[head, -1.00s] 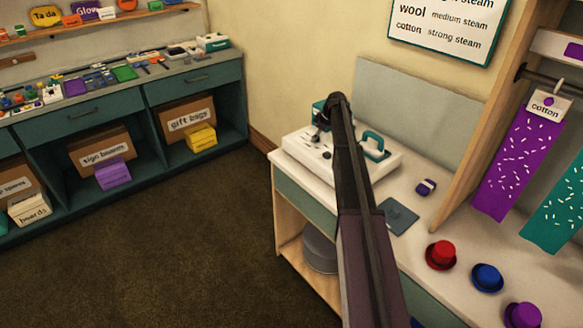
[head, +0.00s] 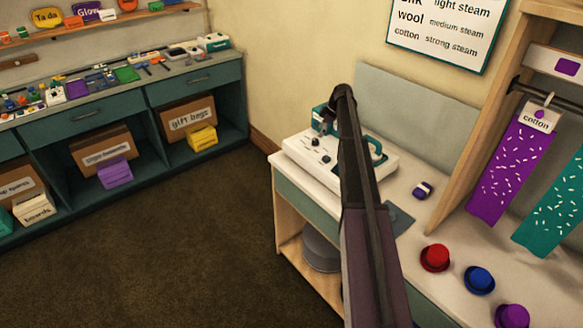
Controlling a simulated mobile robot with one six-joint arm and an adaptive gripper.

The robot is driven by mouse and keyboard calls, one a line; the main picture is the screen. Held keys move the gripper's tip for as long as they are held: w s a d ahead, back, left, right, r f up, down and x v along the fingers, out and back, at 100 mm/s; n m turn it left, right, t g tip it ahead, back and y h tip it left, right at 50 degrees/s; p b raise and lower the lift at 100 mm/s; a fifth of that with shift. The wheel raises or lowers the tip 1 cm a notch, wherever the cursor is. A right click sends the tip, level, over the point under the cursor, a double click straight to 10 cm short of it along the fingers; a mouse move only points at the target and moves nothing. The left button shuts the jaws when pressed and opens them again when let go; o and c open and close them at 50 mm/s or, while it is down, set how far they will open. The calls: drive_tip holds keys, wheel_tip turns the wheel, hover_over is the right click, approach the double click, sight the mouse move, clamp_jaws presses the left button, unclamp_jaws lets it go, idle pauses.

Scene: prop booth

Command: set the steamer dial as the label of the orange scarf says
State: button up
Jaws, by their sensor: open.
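The steamer (head: 300,150) is a white unit with teal parts on the counter, partly hidden behind my arm. Dark knobs (head: 326,159) show on its top, but their settings are too small to read. A wall chart (head: 440,38) reads wool medium steam, cotton strong steam, and light steam on a cut-off top line. No orange scarf shows. A purple scarf (head: 512,165) hangs at the right with a label (head: 537,118) reading cotton. A teal scarf (head: 556,215) hangs beside it, cut by the frame edge. My gripper cannot be made out; my arm reaches up over the counter.
Red (head: 436,257), blue (head: 480,280) and purple (head: 512,316) hats stand on the counter (head: 425,215). A small purple and white block (head: 422,190) and a grey flat plate (head: 399,218) lie behind them. Dark floor (head: 190,230) is clear at left, before the teal shelves (head: 195,95).

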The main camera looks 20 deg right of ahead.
drive_tip(key=shift+p+v, duration=3.75)
drive_tip(key=shift+v, duration=0.6)
drive_tip(key=s+a+f+m+h+b, duration=0.1)
drive_tip(key=s+a+f+m+b, duration=0.1)
drive_tip(key=s+a, duration=0.8)
drive_tip(key=s+a+f+m+g+h+b, duration=0.1)
drive_tip(key=s+a+f+m+b, duration=0.2)
drive_tip(key=s+a, duration=0.8)
drive_tip(key=a+f+m, duration=0.1)
drive_tip(key=a+m, duration=0.1)
drive_tip(key=shift+s+a+m, duration=0.35)
drive_tip(key=shift+a+m, duration=0.05)
drive_tip(key=shift+f, duration=0.15)
drive_tip(key=s+a+m+h, duration=0.1)
drive_tip(key=s+a, duration=0.3)
drive_tip(key=s, duration=0.4)
drive_tip(key=s+a+m+h, duration=0.1)
drive_tip(key=s+a+m, duration=0.3)
drive_tip(key=s, duration=0.5)
drive_tip(key=shift+s+a+g, duration=0.35)
drive_tip(key=shift+a+g, duration=0.05)
drive_tip(key=shift+f, duration=0.1)
